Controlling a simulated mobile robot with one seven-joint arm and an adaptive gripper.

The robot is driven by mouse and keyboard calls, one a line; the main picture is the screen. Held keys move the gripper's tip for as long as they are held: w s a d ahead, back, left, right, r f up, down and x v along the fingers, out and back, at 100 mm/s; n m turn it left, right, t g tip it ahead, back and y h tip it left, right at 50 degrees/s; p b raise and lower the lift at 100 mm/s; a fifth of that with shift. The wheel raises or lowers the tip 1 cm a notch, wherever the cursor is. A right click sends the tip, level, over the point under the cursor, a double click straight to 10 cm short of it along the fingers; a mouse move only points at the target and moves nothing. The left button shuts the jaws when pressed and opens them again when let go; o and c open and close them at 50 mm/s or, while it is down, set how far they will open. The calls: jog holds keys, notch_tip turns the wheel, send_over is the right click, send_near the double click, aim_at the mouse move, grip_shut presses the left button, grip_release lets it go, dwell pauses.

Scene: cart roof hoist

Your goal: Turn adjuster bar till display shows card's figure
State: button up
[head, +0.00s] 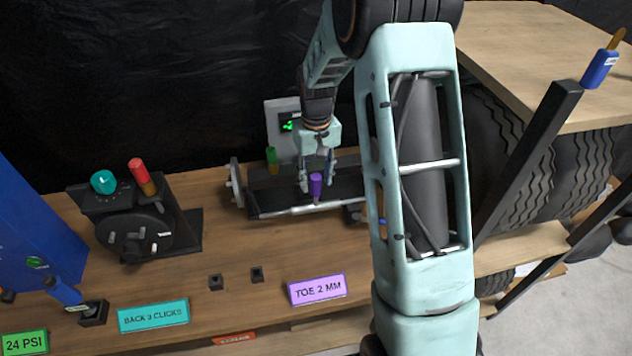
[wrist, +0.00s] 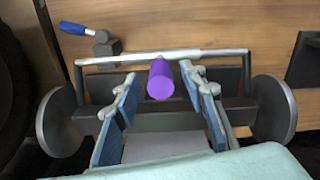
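The adjuster bar's purple grip (head: 315,187) stands up from the silver bar along the front of the wheel-alignment rig (head: 237,185). In the wrist view the purple grip (wrist: 161,80) is between my gripper's fingertips, with a gap on each side. My gripper (head: 317,178) points down over the rig and is open; the wrist view shows its two blue-padded fingers (wrist: 160,88) apart. The display (head: 288,125) behind the rig shows green digits, partly covered by my arm and too small to read. The purple card (head: 317,289) at the bench front reads "TOE 2 MM".
A black dial unit (head: 134,238) with teal and red knobs stands left on the bench. Teal "BACK 3 CLICKS" (head: 153,315) and green "24 PSI" (head: 25,343) cards lie in front. A blue-handled crank (wrist: 78,29) lies beside the rig. Tyres (head: 582,160) are at right.

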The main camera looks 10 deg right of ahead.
jog(key=shift+f, duration=1.05)
grip_shut()
